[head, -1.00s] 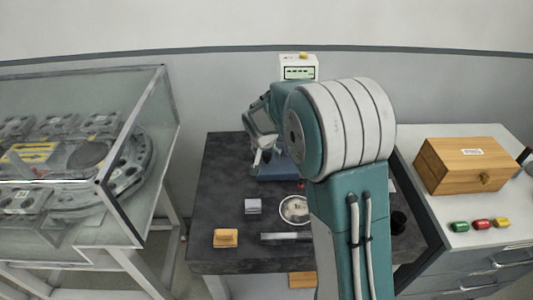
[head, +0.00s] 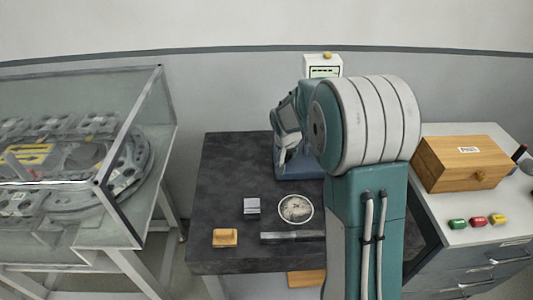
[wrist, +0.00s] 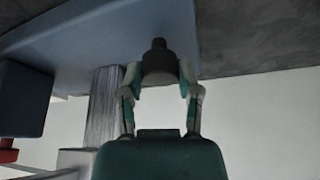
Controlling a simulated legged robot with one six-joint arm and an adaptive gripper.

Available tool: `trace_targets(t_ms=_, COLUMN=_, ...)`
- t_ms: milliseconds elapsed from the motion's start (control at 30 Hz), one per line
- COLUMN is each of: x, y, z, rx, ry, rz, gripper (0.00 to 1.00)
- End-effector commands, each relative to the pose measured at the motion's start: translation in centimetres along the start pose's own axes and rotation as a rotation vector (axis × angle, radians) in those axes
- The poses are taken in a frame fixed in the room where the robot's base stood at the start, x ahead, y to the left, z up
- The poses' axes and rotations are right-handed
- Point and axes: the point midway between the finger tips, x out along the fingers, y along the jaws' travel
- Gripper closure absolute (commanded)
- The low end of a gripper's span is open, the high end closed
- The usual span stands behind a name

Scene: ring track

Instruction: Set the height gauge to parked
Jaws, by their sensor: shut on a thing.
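The height gauge stands at the back of the dark surface plate (head: 225,165), partly hidden by my arm. In the head view its blue base (head: 299,173) and its white top with a display (head: 323,68) show. In the wrist view the blue base (wrist: 75,45) fills the upper left, with a grey column (wrist: 103,100) and a dark blue block (wrist: 22,98) beside it. My gripper (wrist: 160,77) is shut on a dark round knob (wrist: 159,58) at the base. In the head view my gripper (head: 283,160) is at the gauge's left side.
On the plate lie a grey block (head: 251,206), a round disc (head: 295,208), a long grey bar (head: 292,237) and an orange block (head: 225,238). A glass case (head: 110,190) stands left. A wooden box (head: 460,165) is on the right cabinet. The plate's left part is clear.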

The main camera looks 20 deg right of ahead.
Motion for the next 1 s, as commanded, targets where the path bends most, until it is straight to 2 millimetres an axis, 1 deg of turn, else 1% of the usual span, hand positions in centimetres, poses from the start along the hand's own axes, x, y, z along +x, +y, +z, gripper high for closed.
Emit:
trace_targets(t_ms=33, x=0.3, y=1.9, z=-0.4, rx=0.010, ry=-0.002, rz=0.006, gripper=1.00)
trace_targets(t_ms=100, x=0.4, y=3.6, z=-0.8, rx=0.009, ry=-0.003, rz=0.005, gripper=1.00)
trace_targets(t_ms=200, x=0.6, y=5.6, z=-1.3, rx=0.007, ry=-0.002, rz=0.005, gripper=1.00)
trace_targets(t_ms=233, x=0.7, y=6.0, z=-1.4, rx=0.007, ry=-0.002, rz=0.005, gripper=1.00)
trace_targets(t_ms=300, x=0.7, y=6.7, z=-1.5, rx=0.004, ry=-0.001, rz=0.005, gripper=1.00)
trace_targets(t_ms=400, x=0.7, y=7.1, z=-1.6, rx=0.002, ry=0.000, rz=0.006, gripper=1.00)
trace_targets(t_ms=667, x=0.8, y=7.3, z=-1.6, rx=0.001, ry=-0.002, rz=0.004, gripper=1.00)
trace_targets(t_ms=700, x=0.8, y=7.3, z=-1.7, rx=0.002, ry=-0.002, rz=0.004, gripper=0.52)
trace_targets(t_ms=767, x=0.8, y=7.3, z=-1.7, rx=0.002, ry=-0.002, rz=0.004, gripper=0.25)
trace_targets(t_ms=800, x=0.8, y=7.3, z=-1.7, rx=0.002, ry=-0.002, rz=0.004, gripper=0.22)
trace_targets(t_ms=1000, x=0.6, y=6.9, z=-1.6, rx=0.000, ry=0.000, rz=0.005, gripper=0.22)
